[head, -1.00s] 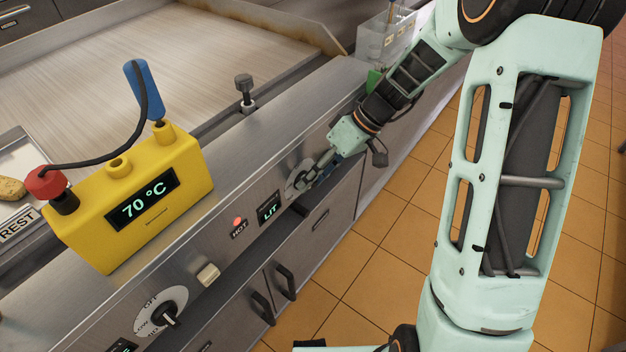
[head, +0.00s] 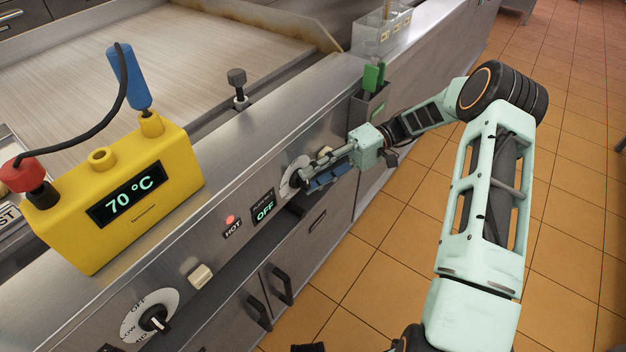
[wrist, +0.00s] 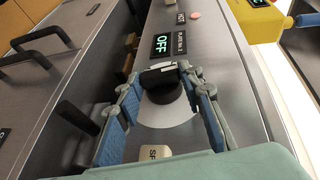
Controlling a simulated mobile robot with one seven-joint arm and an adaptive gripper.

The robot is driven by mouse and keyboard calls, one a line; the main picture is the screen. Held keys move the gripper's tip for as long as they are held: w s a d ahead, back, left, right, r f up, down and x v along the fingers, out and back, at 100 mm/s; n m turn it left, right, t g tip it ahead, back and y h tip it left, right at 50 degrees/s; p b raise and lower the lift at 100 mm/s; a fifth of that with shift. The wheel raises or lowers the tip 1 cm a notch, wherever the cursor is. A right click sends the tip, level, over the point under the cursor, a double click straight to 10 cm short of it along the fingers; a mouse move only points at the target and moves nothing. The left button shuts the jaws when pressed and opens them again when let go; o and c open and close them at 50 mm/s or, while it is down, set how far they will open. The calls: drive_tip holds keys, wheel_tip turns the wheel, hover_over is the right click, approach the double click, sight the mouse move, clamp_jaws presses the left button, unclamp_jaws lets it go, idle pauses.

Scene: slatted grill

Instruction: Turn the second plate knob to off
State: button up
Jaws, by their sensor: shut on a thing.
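The second plate knob is a black knob (wrist: 162,84) on a pale round dial, seen in the wrist view on the steel front panel. My gripper (wrist: 160,70) is shut on it, with one blue-padded finger on each side. In the head view my gripper (head: 309,178) reaches the dial (head: 290,173) from the right and hides most of the knob. The display beside it (head: 264,210) reads OFF in green. The same display in the wrist view (wrist: 160,42) also reads OFF.
A red HOT lamp (head: 230,219) is lit left of the display. Another dial knob (head: 153,318) and a cream button (head: 200,276) are farther left. A yellow thermometer box (head: 120,195) reading 70 °C stands on the ledge. A green-handled tool (head: 373,77) is behind my wrist.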

drive_tip(key=shift+f+m+g+y+b, duration=0.3)
drive_tip(key=shift+g+y+b, duration=0.2)
drive_tip(key=shift+y+b, duration=0.15)
drive_tip(key=shift+r+y, duration=0.1)
drive_tip(key=shift+y, duration=0.15)
drive_tip(key=o, duration=1.2)
drive_tip(key=shift+c, duration=0.2)
drive_tip(key=v, duration=0.7)
drive_tip(key=shift+d, duration=0.2)
drive_tip(key=shift+w, duration=0.15)
